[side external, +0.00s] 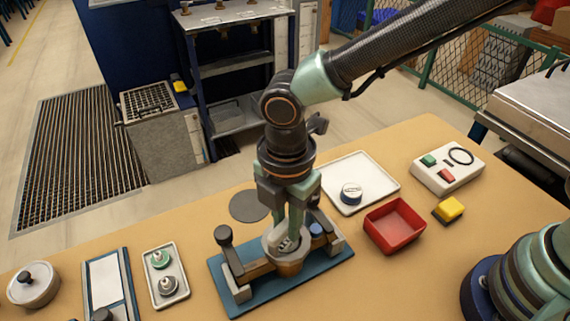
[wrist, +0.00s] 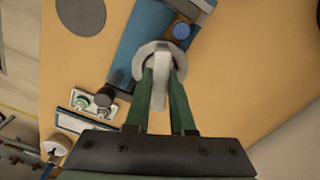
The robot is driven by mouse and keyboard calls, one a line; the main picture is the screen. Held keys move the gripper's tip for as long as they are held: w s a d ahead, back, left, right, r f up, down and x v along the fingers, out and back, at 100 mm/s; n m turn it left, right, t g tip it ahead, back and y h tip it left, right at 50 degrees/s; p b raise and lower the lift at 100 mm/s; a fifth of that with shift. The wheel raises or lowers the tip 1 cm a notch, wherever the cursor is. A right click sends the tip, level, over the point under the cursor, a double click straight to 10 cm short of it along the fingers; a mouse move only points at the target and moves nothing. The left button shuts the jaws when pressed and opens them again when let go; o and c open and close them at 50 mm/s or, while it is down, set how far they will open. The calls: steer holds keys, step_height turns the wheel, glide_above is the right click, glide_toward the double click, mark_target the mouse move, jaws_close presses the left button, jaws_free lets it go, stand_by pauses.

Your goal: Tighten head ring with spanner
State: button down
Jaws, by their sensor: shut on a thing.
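The meter body with its grey head ring (side external: 270,246) sits in a clamp fixture on a blue base plate (side external: 248,305). In the wrist view the head ring (wrist: 145,54) lies around the fingertips. My gripper (side external: 288,238) points straight down over it, with green fingers. In the wrist view my gripper (wrist: 162,80) is shut on a pale grey bar, the spanner (wrist: 161,68), whose end lies over the ring. Whether the spanner is seated in the ring cannot be told. The fingers hide part of the ring and spanner.
A white tray (side external: 375,166) with a small round meter part (side external: 351,192) lies behind the fixture, beside a red bin (side external: 394,226). A button box (side external: 447,167) and yellow block (side external: 449,209) stand right. A small tray (side external: 166,275) and lidded pot (side external: 33,285) are left.

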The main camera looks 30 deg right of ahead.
steer(key=shift+f, duration=0.6)
stand_by(1.1)
step_height(320, 180, up, 4)
steer(key=shift+a+r, duration=0.1)
steer(key=shift+r, duration=0.15)
steer(key=shift+r+m, duration=0.3)
steer(key=shift+r, duration=0.05)
steer(key=shift+m, duration=0.5)
step_height(320, 180, down, 5)
steer(key=shift+f, duration=0.2)
steer(key=shift+s+m, duration=0.1)
steer(key=shift+m, duration=0.9)
